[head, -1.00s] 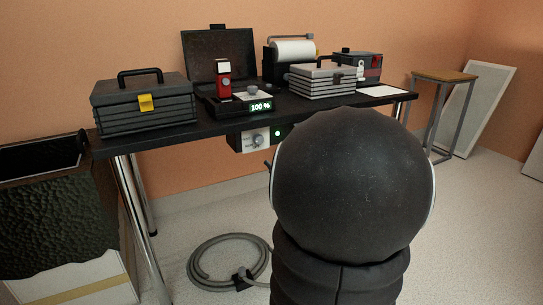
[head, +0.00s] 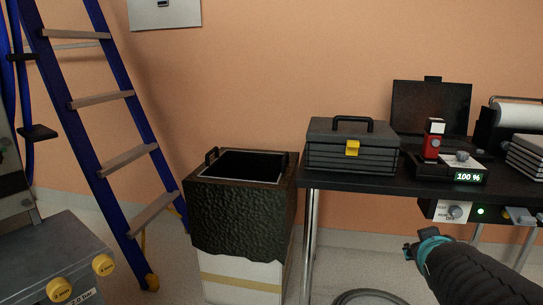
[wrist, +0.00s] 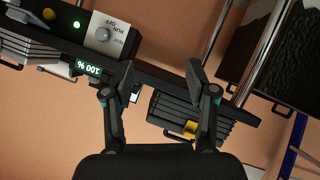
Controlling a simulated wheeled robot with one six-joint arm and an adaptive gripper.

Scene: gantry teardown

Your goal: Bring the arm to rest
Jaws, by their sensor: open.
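My arm reaches in from the lower right corner of the head view, with my gripper (head: 425,245) at its end, in front of and below the edge of the black table (head: 330,183). In the wrist view my gripper (wrist: 161,82) has its two fingers spread wide apart with nothing held between them. That view is upside down. Behind the fingers are the table edge, the "100 %" display (wrist: 88,68) and the dark toolbox (wrist: 170,112). The left finger partly hides the things on the table by the display.
A switch box (head: 447,211) with a green light hangs under the table. A dark open-topped bin (head: 240,215) stands left of the table, a blue ladder (head: 125,160) beyond it. A grey cabinet (head: 40,255) is at lower left. A hose coil (head: 365,298) lies on the floor.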

